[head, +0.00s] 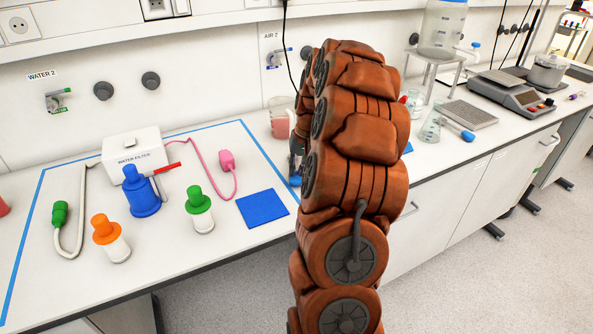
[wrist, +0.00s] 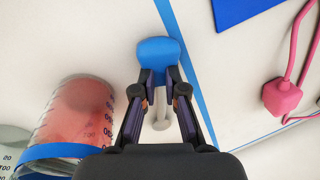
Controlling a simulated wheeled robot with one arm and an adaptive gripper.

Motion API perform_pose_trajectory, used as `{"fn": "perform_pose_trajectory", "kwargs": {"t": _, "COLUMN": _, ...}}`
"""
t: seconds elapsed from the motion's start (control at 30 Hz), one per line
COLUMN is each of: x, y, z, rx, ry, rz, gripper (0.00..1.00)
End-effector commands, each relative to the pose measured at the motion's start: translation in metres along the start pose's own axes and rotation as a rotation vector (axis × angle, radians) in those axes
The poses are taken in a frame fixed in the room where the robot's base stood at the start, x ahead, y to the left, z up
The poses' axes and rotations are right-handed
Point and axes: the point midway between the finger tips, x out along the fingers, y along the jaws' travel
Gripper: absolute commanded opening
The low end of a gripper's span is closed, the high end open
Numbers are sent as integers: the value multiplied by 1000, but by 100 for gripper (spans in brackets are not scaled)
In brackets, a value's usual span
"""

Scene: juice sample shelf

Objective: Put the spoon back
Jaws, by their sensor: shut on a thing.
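In the wrist view, my gripper (wrist: 163,88) is shut on a spoon-like piece with a broad blue end (wrist: 159,58). I take this to be the spoon. A pale, narrower part of it shows between the fingers, and the blue end points up the picture, beyond the fingertips. The white bench lies behind it, beside a blue tape line (wrist: 178,40). I cannot tell whether it touches the bench. In the head view my arm hides most of the gripper and the spoon.
A beaker of pink liquid (wrist: 75,125) is close left of my gripper; it also shows in the head view (head: 280,124). A pink plug (wrist: 282,97) and blue mat (wrist: 240,8) lie to the right. Bottles, a water filter (head: 133,150), flask (head: 431,128) and scale (head: 510,93) stand along the bench.

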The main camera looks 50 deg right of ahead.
Motion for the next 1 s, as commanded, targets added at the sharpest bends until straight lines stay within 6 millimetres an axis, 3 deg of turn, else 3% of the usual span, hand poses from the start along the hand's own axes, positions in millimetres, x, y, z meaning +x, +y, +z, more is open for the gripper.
{"fn": "perform_pose_trajectory", "kwargs": {"t": 0.27, "x": 4, "y": 1, "z": 0, "rx": 0, "ry": -1, "rz": 0, "gripper": 0}}
{"fn": "perform_pose_trajectory", "kwargs": {"t": 0.3, "x": 3, "y": 1, "z": 0, "rx": 0, "ry": -1, "rz": 0, "gripper": 14}}
{"fn": "perform_pose_trajectory", "kwargs": {"t": 0.5, "x": 2, "y": 0, "z": 0, "rx": 0, "ry": -2, "rz": 0, "gripper": 35}}
{"fn": "perform_pose_trajectory", "kwargs": {"t": 0.8, "x": 2, "y": 0, "z": 0, "rx": 0, "ry": -2, "rz": 0, "gripper": 36}}
{"fn": "perform_pose_trajectory", "kwargs": {"t": 1.0, "x": -10, "y": 0, "z": 0, "rx": 0, "ry": -1, "rz": 0, "gripper": 36}}
